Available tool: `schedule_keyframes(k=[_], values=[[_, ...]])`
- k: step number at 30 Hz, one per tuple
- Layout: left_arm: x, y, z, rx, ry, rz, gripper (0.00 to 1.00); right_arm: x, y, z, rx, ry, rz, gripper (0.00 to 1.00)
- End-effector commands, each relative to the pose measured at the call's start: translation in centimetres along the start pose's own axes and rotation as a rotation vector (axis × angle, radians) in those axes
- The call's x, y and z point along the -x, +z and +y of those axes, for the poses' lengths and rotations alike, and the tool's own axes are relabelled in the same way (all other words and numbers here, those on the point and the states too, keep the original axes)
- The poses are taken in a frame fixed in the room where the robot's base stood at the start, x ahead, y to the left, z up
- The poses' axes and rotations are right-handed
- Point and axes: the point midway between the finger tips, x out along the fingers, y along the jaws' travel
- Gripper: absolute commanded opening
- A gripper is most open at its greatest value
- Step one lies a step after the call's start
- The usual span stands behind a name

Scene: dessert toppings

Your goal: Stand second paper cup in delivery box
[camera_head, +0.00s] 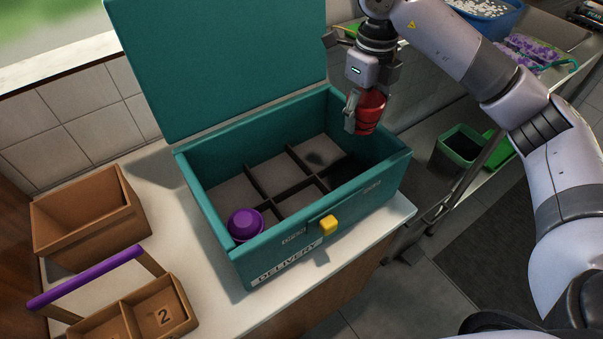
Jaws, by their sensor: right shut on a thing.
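The teal delivery box (217,230) stands on the counter with its lid raised. Thin dark dividers split its floor into several compartments. A purple cup (244,222) stands in the front-left compartment. My right gripper (364,112) is shut on a red paper cup (372,110), held above the box's back-right part. A finger covers part of the red cup. The other compartments look empty, though those at the right are in shadow. My left gripper is not in view.
An empty brown box (85,222) and a divided carrier (150,316) with a purple handle (85,276) stand left of the delivery box. The raised lid (220,65) walls off the back. A yellow latch (328,225) sticks out in front. A green bin (460,145) is at the right.

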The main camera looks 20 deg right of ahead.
Motion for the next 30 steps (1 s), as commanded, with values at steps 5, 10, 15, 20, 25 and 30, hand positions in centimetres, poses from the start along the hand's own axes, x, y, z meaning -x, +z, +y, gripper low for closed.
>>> schedule_keyframes(k=[5, 10, 15, 20, 25, 30], values=[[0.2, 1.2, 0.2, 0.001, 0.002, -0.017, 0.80, -3.8, -0.2, 0.0, -0.001, 0.003, 0.008, 0.14], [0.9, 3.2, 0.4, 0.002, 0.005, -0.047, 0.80, -8.4, -0.3, 0.0, 0.000, 0.002, 0.009, 0.14], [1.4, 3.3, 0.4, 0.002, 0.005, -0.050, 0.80, -12.6, -0.2, 0.1, 0.001, 0.003, 0.006, 0.14], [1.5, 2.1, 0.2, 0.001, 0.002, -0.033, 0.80, -14.9, -0.1, 0.1, 0.002, 0.002, 0.002, 0.14], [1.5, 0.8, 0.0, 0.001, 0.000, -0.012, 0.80, -15.9, -0.1, 0.0, 0.002, 0.001, 0.002, 0.14], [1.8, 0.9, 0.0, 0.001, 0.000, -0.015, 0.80, -18.4, -0.2, 0.1, 0.000, 0.002, 0.006, 0.14]])
